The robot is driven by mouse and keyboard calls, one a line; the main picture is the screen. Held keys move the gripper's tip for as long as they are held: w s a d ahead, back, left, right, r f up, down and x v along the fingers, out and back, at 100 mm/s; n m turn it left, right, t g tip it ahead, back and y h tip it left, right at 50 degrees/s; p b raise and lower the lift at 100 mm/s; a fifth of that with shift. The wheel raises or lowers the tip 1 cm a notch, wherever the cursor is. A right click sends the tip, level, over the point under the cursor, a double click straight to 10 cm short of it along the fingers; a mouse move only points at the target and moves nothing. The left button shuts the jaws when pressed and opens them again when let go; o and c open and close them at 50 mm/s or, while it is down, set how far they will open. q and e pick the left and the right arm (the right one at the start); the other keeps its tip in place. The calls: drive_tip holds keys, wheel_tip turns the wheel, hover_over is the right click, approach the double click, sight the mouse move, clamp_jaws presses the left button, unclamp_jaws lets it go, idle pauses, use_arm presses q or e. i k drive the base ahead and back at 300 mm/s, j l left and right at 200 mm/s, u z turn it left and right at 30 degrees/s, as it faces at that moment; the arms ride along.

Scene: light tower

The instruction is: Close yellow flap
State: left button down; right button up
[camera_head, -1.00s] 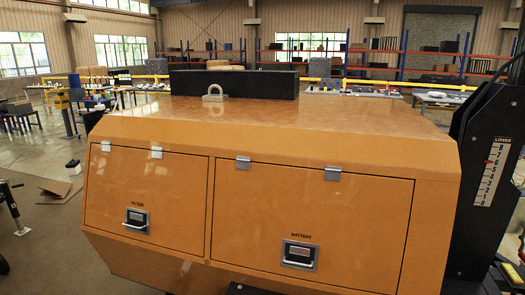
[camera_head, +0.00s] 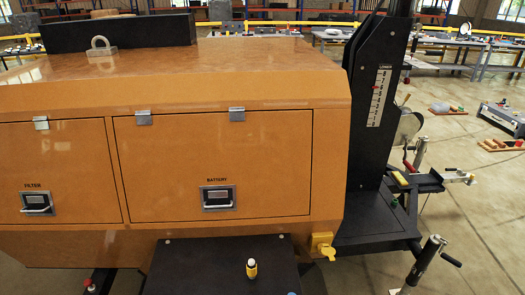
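A small yellow fitting (camera_head: 321,241) sits at the lower right corner of the orange cabinet (camera_head: 265,166) in the head view. A yellow flap (camera_head: 328,253) shows at its lower part and seems to hang down and outward, though it is too small to be sure of its angle. Neither of my grippers is in view. Nothing touches the fitting.
The cabinet's FILTER door (camera_head: 65,170) and BATTERY door (camera_head: 265,140) are shut. A black mast (camera_head: 365,110) with a scale stands right of the cabinet. A black flat-topped block with a yellow-and-black knob (camera_head: 251,268) is below the doors.

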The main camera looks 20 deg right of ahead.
sight(327, 251)
drive_tip(key=z, duration=1.2)
